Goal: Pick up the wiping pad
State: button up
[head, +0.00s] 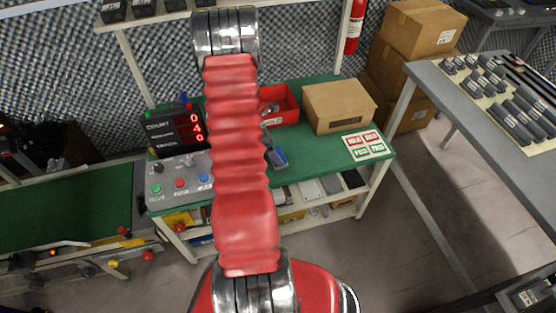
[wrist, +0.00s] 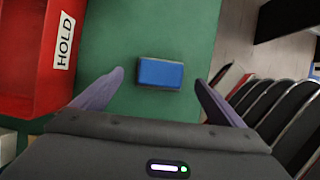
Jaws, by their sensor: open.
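The wiping pad looks like a blue block with a pale edge (wrist: 160,73), lying flat on the green table top. In the wrist view my gripper (wrist: 160,79) is open, with one purple-grey finger on each side of the pad and clear space between. The pad is not gripped. I cannot tell how high the fingers are above it. In the head view the pad shows as a small blue patch (head: 279,158) just right of my red arm, which hides most of my gripper.
A red HOLD bin (wrist: 28,55) stands left of the pad in the wrist view; it also shows in the head view (head: 286,118). A cardboard box (head: 338,107), label cards (head: 365,145) and a button panel (head: 180,181) share the green table (head: 318,155).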

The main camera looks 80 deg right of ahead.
aim_at(279, 154)
jog(key=shift+x, duration=2.6)
jog(key=shift+s+r, duration=0.1)
jog(key=shift+s, duration=0.05)
jog(key=shift+c, duration=0.5)
jog(key=c, duration=1.1)
